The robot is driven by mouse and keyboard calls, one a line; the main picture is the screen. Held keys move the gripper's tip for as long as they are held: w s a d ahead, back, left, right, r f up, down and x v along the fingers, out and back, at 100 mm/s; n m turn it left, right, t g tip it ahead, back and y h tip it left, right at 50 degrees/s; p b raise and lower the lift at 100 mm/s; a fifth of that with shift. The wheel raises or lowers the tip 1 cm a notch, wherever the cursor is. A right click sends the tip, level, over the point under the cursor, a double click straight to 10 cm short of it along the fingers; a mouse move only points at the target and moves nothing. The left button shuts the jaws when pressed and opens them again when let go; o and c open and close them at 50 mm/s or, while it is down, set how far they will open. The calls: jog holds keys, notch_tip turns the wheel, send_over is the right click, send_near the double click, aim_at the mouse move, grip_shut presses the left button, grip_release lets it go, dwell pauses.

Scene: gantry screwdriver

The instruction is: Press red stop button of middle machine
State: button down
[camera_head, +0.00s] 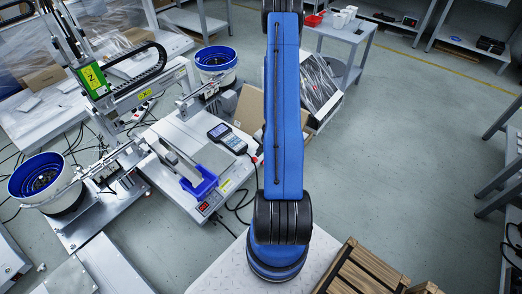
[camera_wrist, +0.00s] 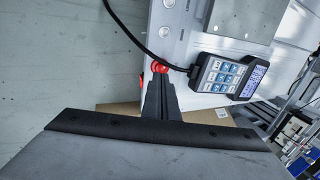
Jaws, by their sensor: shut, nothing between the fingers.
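The red stop button (camera_wrist: 160,66) shows in the wrist view at the edge of the machine's light metal plate (camera_wrist: 176,22). My gripper (camera_wrist: 159,75) is shut and empty, its dark fingertips right at the button and partly covering it. I cannot tell whether they touch or press it. In the head view a small red spot, likely this button (camera_head: 254,160), shows beside my blue arm at the right edge of the screwdriver machine (camera_head: 228,186). My gripper is hidden behind my arm there.
A handheld control pendant (camera_wrist: 228,77) with a cable lies right of the button. It also shows in the head view (camera_head: 227,138). A blue tray (camera_head: 199,184), blue-rimmed feeder bowls (camera_head: 42,176) and a cardboard box (camera_head: 249,108) are nearby. Open floor lies to the right.

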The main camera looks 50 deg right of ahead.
aim_at(254, 159)
jog(key=shift+x, duration=2.45)
jog(key=shift+x, duration=0.9)
jog(key=shift+r, duration=0.3)
jog(key=v, duration=1.3)
jog(key=shift+s+r, duration=0.2)
jog(key=shift+r, duration=0.1)
